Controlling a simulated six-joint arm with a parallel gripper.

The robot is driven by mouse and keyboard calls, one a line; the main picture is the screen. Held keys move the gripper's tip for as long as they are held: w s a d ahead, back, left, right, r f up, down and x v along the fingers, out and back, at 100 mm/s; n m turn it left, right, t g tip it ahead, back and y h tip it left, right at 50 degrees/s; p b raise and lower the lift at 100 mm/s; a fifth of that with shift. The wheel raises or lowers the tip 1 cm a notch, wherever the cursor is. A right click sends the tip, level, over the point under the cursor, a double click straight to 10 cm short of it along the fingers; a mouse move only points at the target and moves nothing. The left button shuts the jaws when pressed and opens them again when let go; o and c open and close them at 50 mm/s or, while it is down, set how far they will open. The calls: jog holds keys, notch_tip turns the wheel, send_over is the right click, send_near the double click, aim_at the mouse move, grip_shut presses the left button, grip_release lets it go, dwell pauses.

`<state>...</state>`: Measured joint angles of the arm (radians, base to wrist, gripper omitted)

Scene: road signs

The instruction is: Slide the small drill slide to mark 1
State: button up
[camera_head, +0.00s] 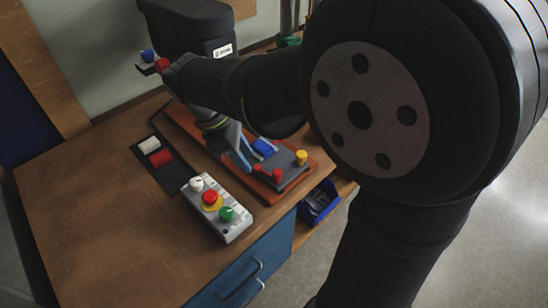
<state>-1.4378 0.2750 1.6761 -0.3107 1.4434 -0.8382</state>
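A reddish-brown board (190,127) lies on the wooden workbench, with a dark grey plate (290,162) at its near right end. On the plate are a blue block (264,148), two red knobs (277,174) and a yellow knob (301,157). I cannot tell for sure which part is the small drill slide, and no mark 1 is readable. My gripper (241,152) is low over the board, just left of the blue block. Its grey-blue fingers are seen from the side and partly overlap, so their gap and any contact are unclear.
A control box (219,211) with white, red and green knobs stands left of the board. A dark strip with white and red switches (160,156) lies further left. A blue bin (319,202) is beside the bench. The bench's left part is clear. My arm hides much of the right.

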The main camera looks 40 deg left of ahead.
jog(key=shift+w+d+f, duration=0.15)
jog(key=shift+w+d, duration=0.05)
jog(key=c, duration=0.4)
jog(key=w+d+f+m+g, duration=0.1)
jog(key=w+d+m+g, duration=0.1)
jog(key=w+d+m, duration=0.1)
jog(key=w+d+f+m+g, duration=0.1)
jog(key=d+m+g, duration=0.1)
jog(key=shift+w+f+y, duration=0.2)
jog(key=shift+f+y, duration=0.1)
jog(key=shift+f, duration=0.05)
grip_shut()
jog(key=w+d+m+y, duration=1.2)
jog(key=w+d+m, duration=0.2)
jog(key=m, duration=0.6)
send_near(304, 165)
notch_tip(304, 165, down, 4)
jog(key=a, duration=0.3)
jog(key=shift+f+g, duration=0.1)
jog(key=shift+g, duration=0.2)
jog(key=shift+s+a, duration=0.15)
jog(key=shift+a, duration=0.6)
